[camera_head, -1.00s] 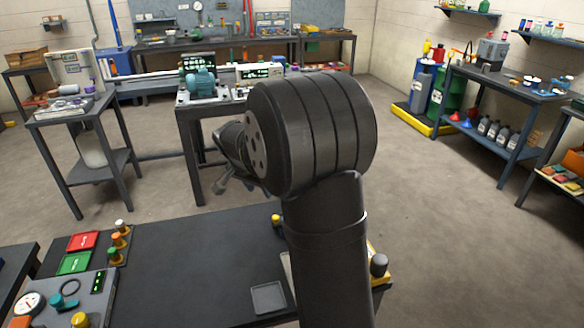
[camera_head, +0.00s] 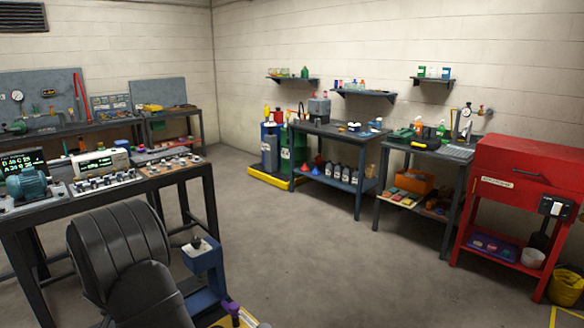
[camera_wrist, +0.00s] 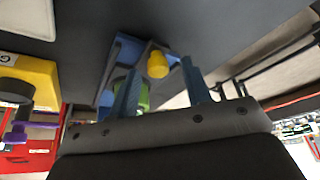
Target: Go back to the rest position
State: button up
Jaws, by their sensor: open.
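My gripper (camera_wrist: 161,64) shows in the wrist view with its two blue fingers apart and nothing held between them. A yellow knob (camera_wrist: 157,65) shows beyond the gap between the fingers, in front of a blue fixture (camera_wrist: 127,50). A green part (camera_wrist: 143,99) is partly hidden behind the left finger. In the head view only my black arm shows at the lower left; my gripper is out of sight there. A teal motor (camera_head: 27,186) stands on the left bench, beside displays.
A blue stand (camera_head: 205,262) with a pale top is close to the right of my arm. The left bench (camera_head: 100,203) is behind it. A red cabinet (camera_head: 510,190) and shelved tables stand at the right. The middle floor (camera_head: 310,250) is clear.

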jog(key=shift+w+f, duration=0.15)
jog(key=shift+f, duration=0.2)
jog(key=shift+w+d, duration=0.15)
